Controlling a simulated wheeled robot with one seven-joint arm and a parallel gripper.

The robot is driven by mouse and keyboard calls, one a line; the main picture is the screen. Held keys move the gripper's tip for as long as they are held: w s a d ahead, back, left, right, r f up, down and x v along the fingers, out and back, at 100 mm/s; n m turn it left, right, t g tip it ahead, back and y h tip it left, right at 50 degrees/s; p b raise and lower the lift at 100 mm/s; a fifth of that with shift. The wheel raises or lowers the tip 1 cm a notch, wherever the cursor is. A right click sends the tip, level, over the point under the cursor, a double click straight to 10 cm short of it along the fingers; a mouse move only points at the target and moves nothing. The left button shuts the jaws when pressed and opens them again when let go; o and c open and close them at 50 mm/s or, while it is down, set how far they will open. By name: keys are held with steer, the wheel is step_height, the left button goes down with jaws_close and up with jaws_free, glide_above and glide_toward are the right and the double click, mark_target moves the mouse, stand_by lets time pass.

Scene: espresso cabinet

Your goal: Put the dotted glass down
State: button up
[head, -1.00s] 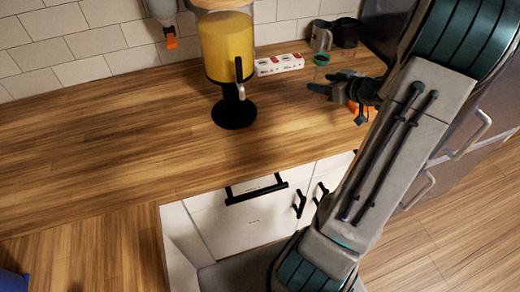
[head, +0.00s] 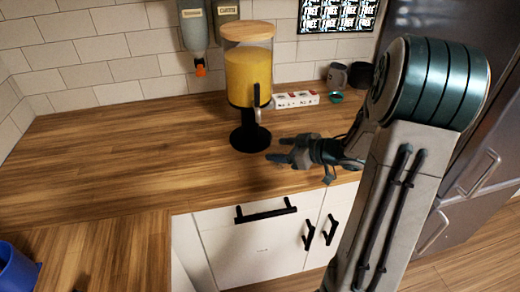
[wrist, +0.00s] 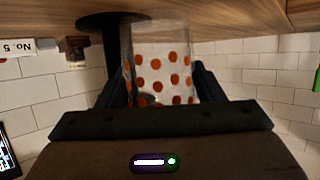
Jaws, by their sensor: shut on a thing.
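The dotted glass (wrist: 158,62) is clear with orange-red dots and shows in the wrist view, between the two dark fingers of my gripper (wrist: 160,85). My gripper is shut on it. In the head view my gripper (head: 278,150) is over the wooden counter (head: 130,150), just right of the drink dispenser's black base. The glass cannot be made out there. The wrist view appears upside down, with the counter along its top. I cannot tell whether the glass touches the counter.
The drink dispenser (head: 249,80) with yellow liquid stands close left of my gripper. Behind are a white box (head: 296,99), a green-rimmed item (head: 336,98), a grey mug (head: 337,75) and a dark mug (head: 361,76). The counter's left side is clear.

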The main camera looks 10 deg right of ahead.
steer(key=w+a, duration=0.4)
steer(key=shift+w+a, duration=0.35)
steer(key=shift+a, duration=0.05)
steer(key=shift+w+a, duration=0.45)
steer(key=shift+a, duration=0.05)
step_height(320, 180, down, 3)
steer(key=shift+d+r, duration=0.1)
steer(key=shift+s+f, duration=0.1)
steer(key=shift+f, duration=0.25)
steer(key=shift+f, duration=0.1)
steer(key=shift+f, duration=0.1)
steer(key=o, duration=1.2)
